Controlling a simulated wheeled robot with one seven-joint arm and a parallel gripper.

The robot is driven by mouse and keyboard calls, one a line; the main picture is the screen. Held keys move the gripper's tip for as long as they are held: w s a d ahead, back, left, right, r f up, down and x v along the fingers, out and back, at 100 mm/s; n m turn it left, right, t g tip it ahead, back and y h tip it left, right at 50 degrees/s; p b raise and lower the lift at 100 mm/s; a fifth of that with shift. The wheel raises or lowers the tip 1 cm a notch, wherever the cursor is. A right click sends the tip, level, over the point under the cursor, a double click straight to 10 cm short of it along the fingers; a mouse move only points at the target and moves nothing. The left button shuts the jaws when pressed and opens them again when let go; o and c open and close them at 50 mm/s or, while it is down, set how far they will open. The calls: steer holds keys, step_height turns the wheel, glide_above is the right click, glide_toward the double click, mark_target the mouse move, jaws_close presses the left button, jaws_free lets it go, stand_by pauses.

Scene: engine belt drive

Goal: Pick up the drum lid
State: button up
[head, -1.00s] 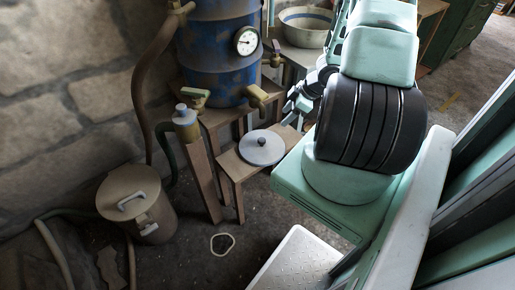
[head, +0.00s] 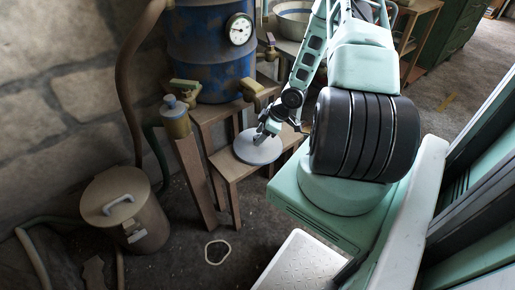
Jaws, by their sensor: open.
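The drum lid (head: 257,150) is a light grey round disc lying flat on a low wooden bench (head: 226,164), below the blue drum. A dark knob stood at its middle in the earlier frame; my gripper now covers it. My gripper (head: 262,137) is over the lid's middle, pointing down, with its fingers at the knob. The fingers are small in the picture. They are open, and I cannot tell whether they touch the knob.
The blue drum (head: 208,50) with a gauge (head: 239,29) and brass taps stands on a wooden stand behind the bench. A lidded bin (head: 125,205) is at the left. A pale ring (head: 217,252) lies on the floor. A bowl (head: 292,20) is at the back.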

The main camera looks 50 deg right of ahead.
steer(key=shift+x, duration=1.2)
jaws_close()
steer(key=shift+r, duration=0.15)
